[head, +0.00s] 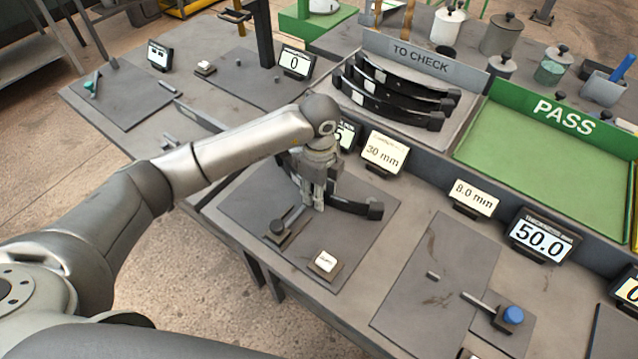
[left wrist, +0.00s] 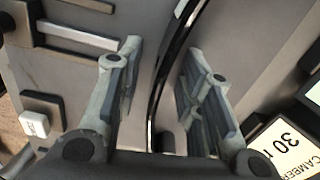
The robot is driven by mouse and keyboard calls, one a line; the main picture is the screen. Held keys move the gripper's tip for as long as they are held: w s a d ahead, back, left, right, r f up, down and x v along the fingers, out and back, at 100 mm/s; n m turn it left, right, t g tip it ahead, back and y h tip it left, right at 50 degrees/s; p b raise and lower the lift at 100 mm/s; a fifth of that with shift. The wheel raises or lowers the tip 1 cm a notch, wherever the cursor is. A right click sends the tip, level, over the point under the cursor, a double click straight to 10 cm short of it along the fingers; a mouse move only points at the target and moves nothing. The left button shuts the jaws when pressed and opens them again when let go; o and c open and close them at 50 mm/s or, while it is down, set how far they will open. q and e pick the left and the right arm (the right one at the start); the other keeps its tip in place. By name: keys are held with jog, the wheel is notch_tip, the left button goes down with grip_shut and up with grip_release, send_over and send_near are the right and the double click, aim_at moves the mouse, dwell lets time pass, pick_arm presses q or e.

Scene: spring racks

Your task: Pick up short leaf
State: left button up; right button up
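A dark, curved short leaf (head: 352,205) lies on the grey mat (head: 345,250) below the 30 mm display in the head view. Its right end block shows; its middle is partly hidden by my left gripper (head: 316,205). In the left wrist view the leaf (left wrist: 168,75) runs as a dark band between the two separated fingers of my left gripper (left wrist: 162,95). A gap shows on each side of the leaf. My right gripper is in neither view.
A gauge with a dark knob (head: 278,228) and a small white-topped block (head: 325,262) sit on the same mat. Longer leaves (head: 390,95) lie in the TO CHECK tray (head: 470,105). The green PASS tray (head: 540,150) is empty. The 30 mm display (head: 384,152) stands behind the leaf.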

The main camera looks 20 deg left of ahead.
pick_arm(q)
grip_shut()
jog(key=shift+w+r, duration=0.1)
jog(key=shift+r, duration=0.05)
